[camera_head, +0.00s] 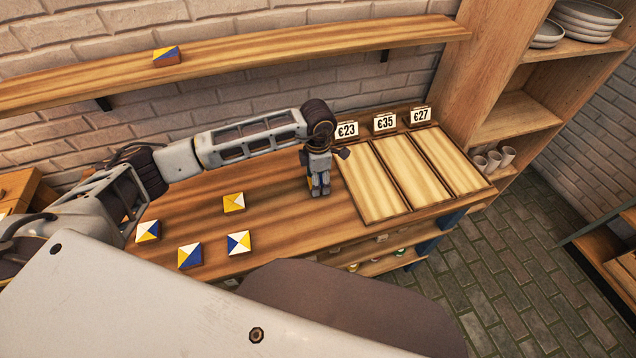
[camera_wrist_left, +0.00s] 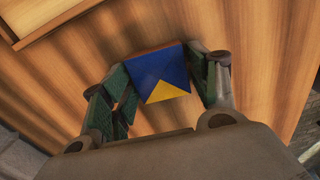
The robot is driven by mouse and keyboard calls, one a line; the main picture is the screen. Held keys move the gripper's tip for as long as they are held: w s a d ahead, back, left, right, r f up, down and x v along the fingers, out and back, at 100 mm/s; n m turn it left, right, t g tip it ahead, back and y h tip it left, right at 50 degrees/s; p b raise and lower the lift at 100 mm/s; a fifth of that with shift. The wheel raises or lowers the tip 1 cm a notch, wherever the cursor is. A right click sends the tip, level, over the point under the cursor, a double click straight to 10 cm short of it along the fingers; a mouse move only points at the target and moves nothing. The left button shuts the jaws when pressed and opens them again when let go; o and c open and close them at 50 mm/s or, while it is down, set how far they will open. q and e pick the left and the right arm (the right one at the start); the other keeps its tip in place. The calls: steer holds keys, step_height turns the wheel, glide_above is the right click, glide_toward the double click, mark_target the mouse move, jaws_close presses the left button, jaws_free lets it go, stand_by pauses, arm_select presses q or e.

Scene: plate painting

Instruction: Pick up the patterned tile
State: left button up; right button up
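My left gripper (camera_head: 319,188) points down over the wooden table, close to the left edge of the light panels. In the left wrist view, a patterned tile (camera_wrist_left: 160,73) lies between the fingers of my left gripper (camera_wrist_left: 158,80). Its visible face is blue with a yellow triangle. The fingers are very near its two sides; whether they press on it is unclear. In the head view the gripper hides this tile. Several other patterned tiles lie on the table, one yellow and white (camera_head: 234,203), one blue, yellow and white (camera_head: 239,243). My right gripper is out of view.
Three light panels (camera_head: 412,170) with price signs (camera_head: 384,123) stand to the right of my left gripper. A wall shelf (camera_head: 240,55) holds another tile (camera_head: 166,56). A cabinet with plates (camera_head: 588,20) and cups (camera_head: 494,160) stands at right.

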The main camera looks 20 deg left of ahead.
arm_select(q)
steer(key=c, duration=0.6)
steer(key=shift+r, duration=0.85)
step_height(320, 180, up, 7)
steer(key=shift+f, duration=0.1)
steer(key=shift+r, duration=0.8)
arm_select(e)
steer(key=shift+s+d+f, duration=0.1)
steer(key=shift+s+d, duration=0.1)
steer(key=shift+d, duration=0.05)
